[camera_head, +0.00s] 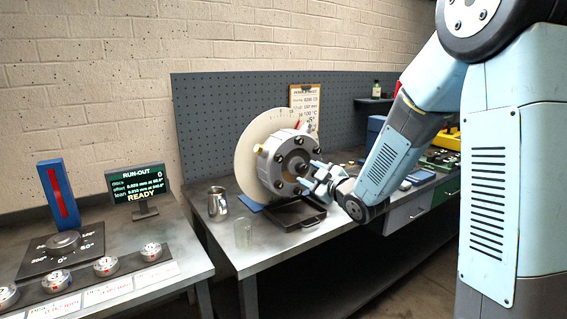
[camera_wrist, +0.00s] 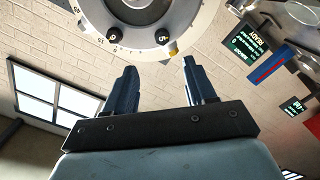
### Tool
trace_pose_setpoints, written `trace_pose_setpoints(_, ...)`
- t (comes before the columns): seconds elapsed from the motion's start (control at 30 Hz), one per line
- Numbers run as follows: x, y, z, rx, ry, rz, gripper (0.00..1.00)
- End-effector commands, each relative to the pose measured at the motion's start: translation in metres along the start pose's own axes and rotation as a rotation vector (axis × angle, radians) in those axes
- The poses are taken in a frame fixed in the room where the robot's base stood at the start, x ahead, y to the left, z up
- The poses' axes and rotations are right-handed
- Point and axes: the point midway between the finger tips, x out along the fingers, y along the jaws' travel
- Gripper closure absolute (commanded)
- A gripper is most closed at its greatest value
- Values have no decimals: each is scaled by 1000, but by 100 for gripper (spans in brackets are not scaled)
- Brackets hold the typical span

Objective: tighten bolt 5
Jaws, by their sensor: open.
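The rotor hub (camera_head: 285,163) is a grey metal disc with several dark bolts around its centre, mounted in front of a pale graduated dial (camera_head: 258,143). In the wrist view the hub's lower rim (camera_wrist: 150,40) fills the top. Bolt 5 (camera_wrist: 162,37) is a dark round head beside the printed 5, just above a small brass piece (camera_wrist: 173,48) on the rim. My gripper (camera_wrist: 158,72) is open and empty, its two fingers pointing at the rim, below bolt 5 in the picture. In the head view my gripper (camera_head: 312,178) is at the hub's right side.
A run-out screen (camera_head: 137,187) reads READY on the left bench. Several round knobs (camera_head: 105,266) sit in front of it. A clipboard (camera_head: 304,100) hangs behind.

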Motion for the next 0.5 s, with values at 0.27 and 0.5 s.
trace_pose_setpoints(0.27,18,-4,-2,-7,30,-1,45)
trace_pose_setpoints(0.5,59,-4,-3,-6,30,0,45)
